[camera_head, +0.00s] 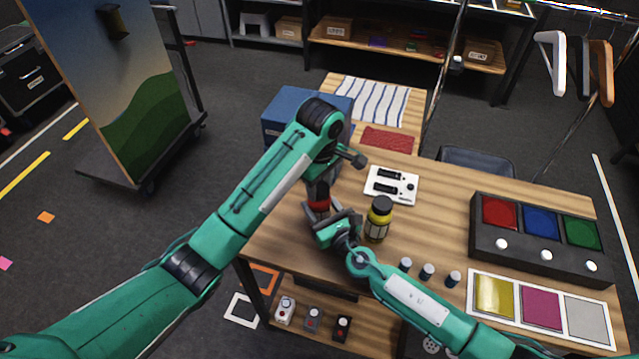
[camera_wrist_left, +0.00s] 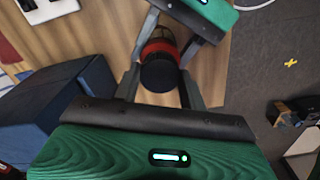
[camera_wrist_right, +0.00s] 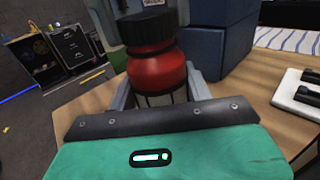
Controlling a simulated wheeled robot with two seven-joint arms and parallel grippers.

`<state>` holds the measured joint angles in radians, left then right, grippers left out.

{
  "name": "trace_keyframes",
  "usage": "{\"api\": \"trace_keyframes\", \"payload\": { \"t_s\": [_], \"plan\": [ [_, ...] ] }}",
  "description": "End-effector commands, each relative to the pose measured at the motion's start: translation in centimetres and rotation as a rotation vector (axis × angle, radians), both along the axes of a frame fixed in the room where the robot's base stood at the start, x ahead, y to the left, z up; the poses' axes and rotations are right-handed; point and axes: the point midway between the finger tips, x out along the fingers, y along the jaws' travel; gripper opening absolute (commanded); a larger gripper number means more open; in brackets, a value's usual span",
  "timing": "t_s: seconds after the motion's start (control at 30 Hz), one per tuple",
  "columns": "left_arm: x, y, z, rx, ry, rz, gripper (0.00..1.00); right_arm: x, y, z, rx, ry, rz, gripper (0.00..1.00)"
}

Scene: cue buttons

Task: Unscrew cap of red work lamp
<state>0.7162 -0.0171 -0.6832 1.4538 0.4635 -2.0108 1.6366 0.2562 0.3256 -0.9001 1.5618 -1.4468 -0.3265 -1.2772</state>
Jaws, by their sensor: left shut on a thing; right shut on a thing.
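The red work lamp (camera_head: 318,204) stands upright near the table's left edge, partly hidden by my grippers. Its red body (camera_wrist_right: 157,72) and ribbed black cap (camera_wrist_right: 148,27) show well in the right wrist view. My left gripper (camera_head: 318,183) comes down from above, shut on the black cap. In the left wrist view the cap (camera_wrist_left: 160,74) lies between its fingers. My right gripper (camera_head: 322,213) is shut on the lamp lower down, with a finger on each side of the body in the right wrist view.
A yellow bottle (camera_head: 378,221) with a black cap stands close to the right of my right gripper. A blue box (camera_head: 284,122) is behind my left arm.

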Motion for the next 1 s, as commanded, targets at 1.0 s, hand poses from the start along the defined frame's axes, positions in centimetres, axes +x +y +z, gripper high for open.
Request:
{"api": "trace_keyframes", "payload": {
  "t_s": [1.0],
  "plan": [
    [0.1, 0.0, 1.8, 0.0, -0.004, -0.002, 0.15, -0.1, 0.0, -0.2, -0.002, 0.002, 0.001, 0.0]
  ]
}}
